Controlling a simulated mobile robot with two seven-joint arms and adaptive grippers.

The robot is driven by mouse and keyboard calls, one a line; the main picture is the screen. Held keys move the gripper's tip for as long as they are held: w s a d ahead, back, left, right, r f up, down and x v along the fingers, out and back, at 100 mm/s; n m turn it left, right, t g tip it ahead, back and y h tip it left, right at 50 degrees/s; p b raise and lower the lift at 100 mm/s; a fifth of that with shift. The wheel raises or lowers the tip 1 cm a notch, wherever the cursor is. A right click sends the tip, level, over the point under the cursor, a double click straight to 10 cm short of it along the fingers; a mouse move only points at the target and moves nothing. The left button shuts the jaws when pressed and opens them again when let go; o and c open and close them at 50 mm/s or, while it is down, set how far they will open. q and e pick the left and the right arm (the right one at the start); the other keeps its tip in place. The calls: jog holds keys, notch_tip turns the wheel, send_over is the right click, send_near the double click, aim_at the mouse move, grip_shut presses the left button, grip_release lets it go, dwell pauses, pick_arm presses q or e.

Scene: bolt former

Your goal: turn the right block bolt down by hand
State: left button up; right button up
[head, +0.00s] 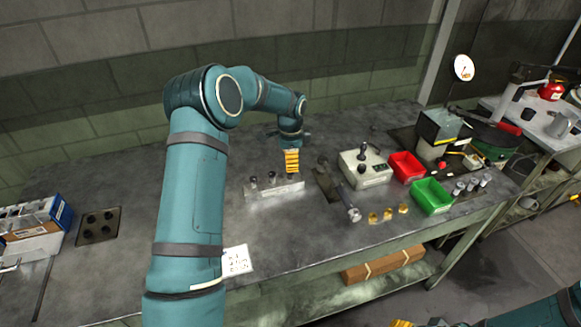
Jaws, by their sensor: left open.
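A pale metal block (268,191) lies on the grey bench, with dark bolts standing upright along its top. The left bolt (254,182) and the middle bolt (272,178) show clearly. My left gripper (292,168) points straight down over the right end of the block, its orange fingers open. The fingers hide most of the right bolt, so I cannot tell whether they touch it or how high it stands. My right arm shows in the lower right corner; its gripper (418,323) is mostly cut off by the bottom edge.
Right of the block are a dark holder with a tool (326,180), a silver tool (350,205) and a pale control box (366,168). Beyond are a red bin (406,166), a green bin (432,196) and brass parts (388,213). A white card (236,261) lies near the front edge.

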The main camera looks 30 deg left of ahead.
pick_arm(q)
notch_tip(320, 180, up, 8)
jog(key=shift+r, duration=0.15)
dwell(0.4)
jog(key=f+m+b, duration=0.1)
jog(key=f+m, duration=0.3)
jog(key=m, duration=0.8)
jog(key=f+m+b, duration=0.1)
jog(key=f+m, duration=0.3)
jog(key=m, duration=0.8)
jog(key=f+m+b, duration=0.1)
jog(key=f+m, duration=0.3)
jog(key=m, duration=0.8)
jog(key=shift+s+a, duration=0.15)
jog(key=shift+a, duration=0.05)
